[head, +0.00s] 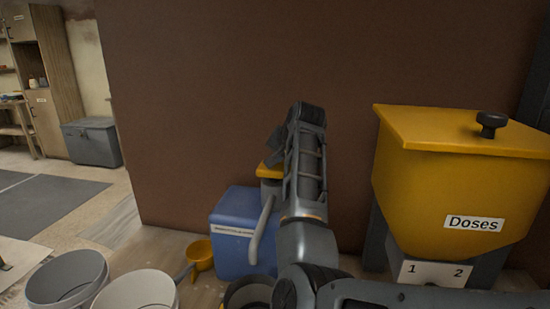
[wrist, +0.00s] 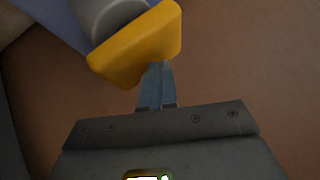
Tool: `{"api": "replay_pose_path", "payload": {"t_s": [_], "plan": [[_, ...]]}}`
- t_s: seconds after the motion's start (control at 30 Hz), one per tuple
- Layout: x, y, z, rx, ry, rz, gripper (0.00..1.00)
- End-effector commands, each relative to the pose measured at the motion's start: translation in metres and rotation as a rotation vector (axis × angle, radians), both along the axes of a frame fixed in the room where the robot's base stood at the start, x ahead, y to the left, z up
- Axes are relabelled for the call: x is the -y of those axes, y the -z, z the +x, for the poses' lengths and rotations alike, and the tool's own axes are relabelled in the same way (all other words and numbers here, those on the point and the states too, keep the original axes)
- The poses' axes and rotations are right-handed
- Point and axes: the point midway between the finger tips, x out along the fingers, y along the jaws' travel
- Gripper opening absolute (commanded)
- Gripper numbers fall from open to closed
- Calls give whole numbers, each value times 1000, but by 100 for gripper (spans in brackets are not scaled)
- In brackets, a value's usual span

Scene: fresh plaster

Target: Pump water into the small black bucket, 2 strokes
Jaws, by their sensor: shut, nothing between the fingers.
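The pump has a blue tank (head: 233,240) against the brown wall, a grey curved spout (head: 263,232) and a yellow pump head (head: 268,170), partly hidden behind my arm. The yellow head (wrist: 135,45) fills the upper middle of the wrist view, beside a grey cylinder (wrist: 108,14). My gripper (wrist: 158,68) is shut and empty, its fingertips right at the yellow head's edge. I cannot tell whether they touch it. In the head view its fingertips are hidden. The small black bucket (head: 238,297) stands below the spout's end, partly hidden by my arm and cut by the frame.
A yellow hopper (head: 440,185) labelled "Doses" stands at the right, its base marked 1 and 2. A yellow scoop (head: 200,255) lies left of the tank. A grey bucket (head: 65,280) and a white bucket (head: 135,292) stand at the front left. Open floor lies at the far left.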

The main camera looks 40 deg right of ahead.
Motion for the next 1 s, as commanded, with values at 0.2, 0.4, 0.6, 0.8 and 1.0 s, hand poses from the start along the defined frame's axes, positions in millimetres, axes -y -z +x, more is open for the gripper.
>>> {"api": "replay_pose_path", "payload": {"t_s": [0.2, 0.4, 0.6, 0.8, 1.0], "plan": [[0, 5, 0, -5, -1, 2, 0], [0, 8, 0, -5, -1, 2, 0], [0, 10, 0, -5, -1, 2, 0], [0, 12, 0, -5, -1, 3, 0], [0, 14, -1, -5, -1, 3, 0]]}}
